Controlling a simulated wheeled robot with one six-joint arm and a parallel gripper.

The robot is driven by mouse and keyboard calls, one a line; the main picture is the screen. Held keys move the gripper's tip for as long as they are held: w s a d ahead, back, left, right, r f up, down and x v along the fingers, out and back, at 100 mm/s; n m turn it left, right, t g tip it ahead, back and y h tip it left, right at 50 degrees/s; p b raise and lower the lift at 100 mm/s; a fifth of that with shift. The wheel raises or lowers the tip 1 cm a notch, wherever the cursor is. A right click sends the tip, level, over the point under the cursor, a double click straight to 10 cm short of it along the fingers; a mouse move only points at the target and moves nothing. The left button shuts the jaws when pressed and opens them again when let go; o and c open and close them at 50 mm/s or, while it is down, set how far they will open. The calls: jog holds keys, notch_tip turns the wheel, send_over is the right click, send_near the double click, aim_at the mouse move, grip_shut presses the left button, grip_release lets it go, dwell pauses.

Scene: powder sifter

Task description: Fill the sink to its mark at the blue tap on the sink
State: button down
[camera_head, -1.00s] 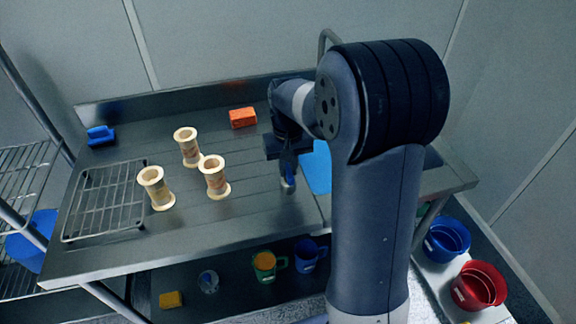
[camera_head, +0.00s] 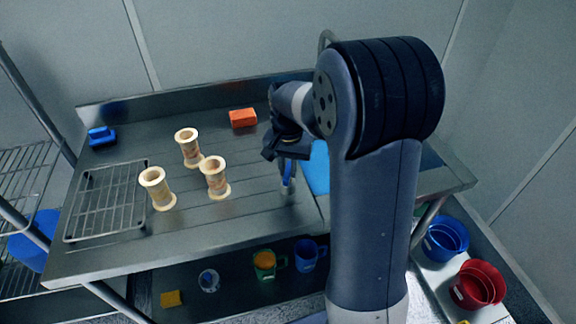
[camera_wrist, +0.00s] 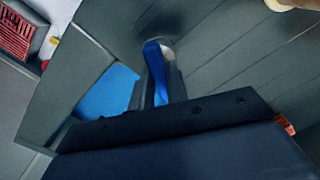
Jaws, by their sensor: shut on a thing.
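My gripper (camera_head: 289,178) is low over the steel counter, just left of the sink. In the wrist view its fingers (camera_wrist: 157,80) are shut on a narrow blue piece (camera_wrist: 154,66) with a pale, rounded end. It looks like the blue tap's handle, but its base is hidden. The sink area shows a flat bright-blue surface (camera_head: 319,166) right of my gripper, partly behind my arm; it also shows in the wrist view (camera_wrist: 106,91). I cannot tell whether this is water, and no fill mark is visible. A curved metal pipe (camera_head: 325,37) rises behind my arm.
Several cream spools (camera_head: 215,178), a wire rack (camera_head: 105,202), an orange block (camera_head: 243,117) and a blue item (camera_head: 101,137) stand on the counter. Mugs (camera_head: 307,255) are below.

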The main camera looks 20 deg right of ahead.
aim_at(288, 170)
jog(key=shift+m, duration=0.6)
jog(key=c, duration=1.4)
grip_release()
jog(key=shift+r, duration=0.1)
notch_tip(288, 170, up, 11)
jog(key=shift+f, duration=0.15)
